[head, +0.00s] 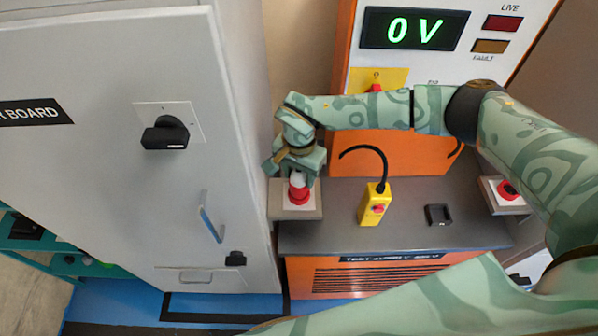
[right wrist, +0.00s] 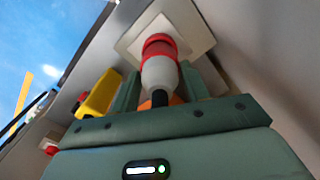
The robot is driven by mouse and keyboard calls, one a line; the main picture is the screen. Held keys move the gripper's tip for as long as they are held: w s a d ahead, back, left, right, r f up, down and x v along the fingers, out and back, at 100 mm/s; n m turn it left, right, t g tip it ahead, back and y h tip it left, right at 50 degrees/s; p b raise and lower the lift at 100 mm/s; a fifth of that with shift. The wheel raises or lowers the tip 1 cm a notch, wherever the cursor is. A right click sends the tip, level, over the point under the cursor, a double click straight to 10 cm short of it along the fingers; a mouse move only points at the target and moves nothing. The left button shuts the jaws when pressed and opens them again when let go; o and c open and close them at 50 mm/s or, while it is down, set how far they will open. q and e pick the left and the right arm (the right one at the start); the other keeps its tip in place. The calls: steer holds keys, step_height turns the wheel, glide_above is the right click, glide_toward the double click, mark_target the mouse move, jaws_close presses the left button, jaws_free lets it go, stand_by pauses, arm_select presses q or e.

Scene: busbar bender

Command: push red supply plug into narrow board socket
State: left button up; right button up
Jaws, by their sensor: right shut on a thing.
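The red supply plug (head: 299,194) has a red front and a white body. My right gripper (head: 299,172) is shut on it from above and behind. In the right wrist view the plug (right wrist: 160,70) stands between the two fingers of the gripper (right wrist: 160,92), with its red end at the pale square plate of the socket (right wrist: 196,42). In the head view this socket box (head: 312,212) sits beside the grey cabinet. The plug hides the socket opening, so I cannot tell how deep it sits. My left gripper is not in view.
The grey cabinet (head: 110,220) stands close at the left of the gripper. A yellow pendant (head: 374,204) with a black cable, a small black holder (head: 438,215) and another red socket (head: 507,191) are to the right. The display (head: 414,30) reads 0 V.

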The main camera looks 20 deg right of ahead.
steer(key=shift+f+b, duration=0.6)
steer(key=shift+f, duration=0.35)
steer(key=o, duration=1.2)
steer(key=shift+c, duration=0.2)
steer(key=shift+r, duration=0.15)
step_height(320, 180, up, 16)
steer(key=shift+r, duration=0.1)
